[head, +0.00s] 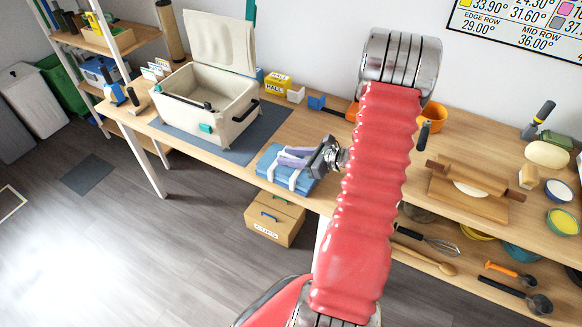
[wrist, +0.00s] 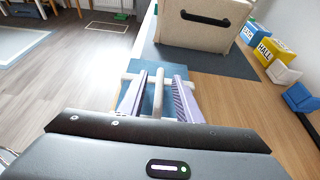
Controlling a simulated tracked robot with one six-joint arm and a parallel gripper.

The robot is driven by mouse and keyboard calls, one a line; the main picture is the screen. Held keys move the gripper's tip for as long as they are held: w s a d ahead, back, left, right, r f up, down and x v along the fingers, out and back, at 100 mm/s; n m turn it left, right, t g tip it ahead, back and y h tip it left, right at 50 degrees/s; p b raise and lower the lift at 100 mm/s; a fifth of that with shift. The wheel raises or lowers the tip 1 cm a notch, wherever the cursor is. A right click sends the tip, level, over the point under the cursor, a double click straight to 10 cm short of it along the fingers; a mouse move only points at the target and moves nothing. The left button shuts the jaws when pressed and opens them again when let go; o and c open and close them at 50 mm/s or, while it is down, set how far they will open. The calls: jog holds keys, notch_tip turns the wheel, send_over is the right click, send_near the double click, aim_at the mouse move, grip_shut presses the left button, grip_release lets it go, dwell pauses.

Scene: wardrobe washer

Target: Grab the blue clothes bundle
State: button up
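The blue clothes bundle (head: 283,177), tied with white straps, lies at the front edge of the wooden table, just right of the dark mat. My gripper (head: 284,158) is low over it, with its pale purple fingers spread apart. In the wrist view the fingers (wrist: 161,82) stand on either side of a white strap, with blue cloth (wrist: 128,97) of the bundle showing beside the left finger. The fingers do not appear closed on it. Whether they touch the cloth is hard to tell, and my gripper hides part of the bundle.
An open cream bin (head: 205,108) stands on the dark mat (head: 247,148) left of the bundle. Yellow (head: 278,82) and blue blocks sit behind. A rolling pin (head: 468,176) on a board is at the right. A cardboard box (head: 273,222) stands below the table edge.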

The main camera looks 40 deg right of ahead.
jog(key=shift+c, duration=0.5)
grip_shut()
dwell(0.8)
